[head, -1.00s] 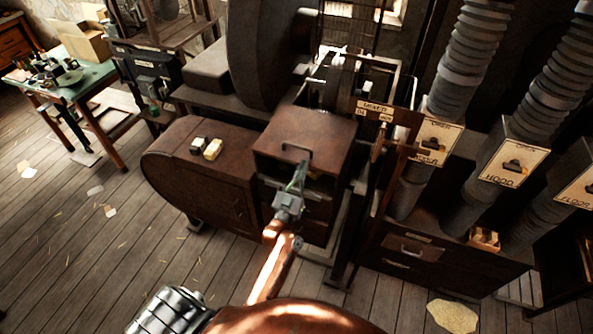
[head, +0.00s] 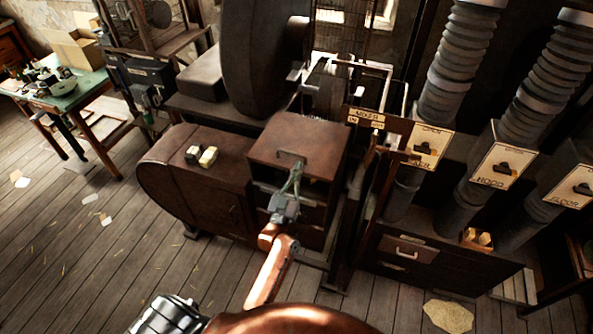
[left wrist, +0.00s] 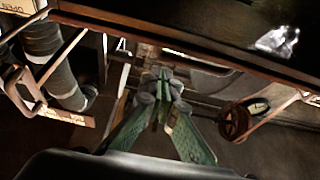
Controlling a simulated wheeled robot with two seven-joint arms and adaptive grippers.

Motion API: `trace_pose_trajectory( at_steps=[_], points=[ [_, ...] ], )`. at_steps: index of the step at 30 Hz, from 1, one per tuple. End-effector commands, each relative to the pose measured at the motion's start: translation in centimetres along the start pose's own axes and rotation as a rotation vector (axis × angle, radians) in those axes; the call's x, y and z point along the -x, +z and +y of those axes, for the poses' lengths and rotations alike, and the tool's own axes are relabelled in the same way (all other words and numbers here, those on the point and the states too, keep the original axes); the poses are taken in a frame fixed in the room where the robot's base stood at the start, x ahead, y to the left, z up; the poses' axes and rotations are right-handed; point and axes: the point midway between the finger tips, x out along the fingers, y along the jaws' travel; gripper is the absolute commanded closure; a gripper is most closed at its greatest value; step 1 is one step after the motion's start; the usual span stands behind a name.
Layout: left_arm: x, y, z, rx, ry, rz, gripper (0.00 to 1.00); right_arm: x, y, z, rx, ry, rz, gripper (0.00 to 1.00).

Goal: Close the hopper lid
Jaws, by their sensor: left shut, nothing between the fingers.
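Contact is unclear. In the left wrist view the closed fingers (left wrist: 162,85) show below a long dark edge. My right gripper is not in view.
A rounded brown cabinet (head: 185,190) with two small blocks (head: 200,156) stands left of the hopper. A large dark wheel (head: 255,55) rises behind. A post with a sign (head: 367,118) and labelled ducts (head: 465,60) stand to the right.

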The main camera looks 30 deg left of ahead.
Motion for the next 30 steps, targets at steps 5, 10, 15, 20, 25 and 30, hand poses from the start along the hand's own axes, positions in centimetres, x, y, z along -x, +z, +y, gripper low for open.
trace_pose_trajectory(
  at_steps=[5, 10, 15, 20, 25, 30],
  points=[
    [3.0, -0.6, 0.0, -0.001, -0.001, 0.001, 1.0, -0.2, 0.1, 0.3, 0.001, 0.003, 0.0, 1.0],
    [6.5, -0.9, 0.0, -0.001, -0.001, 0.005, 1.0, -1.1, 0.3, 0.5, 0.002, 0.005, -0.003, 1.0],
    [8.7, -1.1, 0.1, 0.0, 0.0, 0.007, 1.0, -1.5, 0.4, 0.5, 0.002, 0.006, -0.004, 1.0],
    [9.5, -1.4, 0.0, -0.002, -0.001, 0.01, 1.0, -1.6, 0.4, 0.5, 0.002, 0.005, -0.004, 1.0],
    [9.6, -1.4, 0.1, -0.001, 0.0, 0.01, 1.0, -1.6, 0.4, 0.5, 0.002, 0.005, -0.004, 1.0],
    [10.2, 1.3, 0.5, -0.002, 0.016, -0.038, 1.0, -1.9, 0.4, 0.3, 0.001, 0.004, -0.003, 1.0]
  ],
)
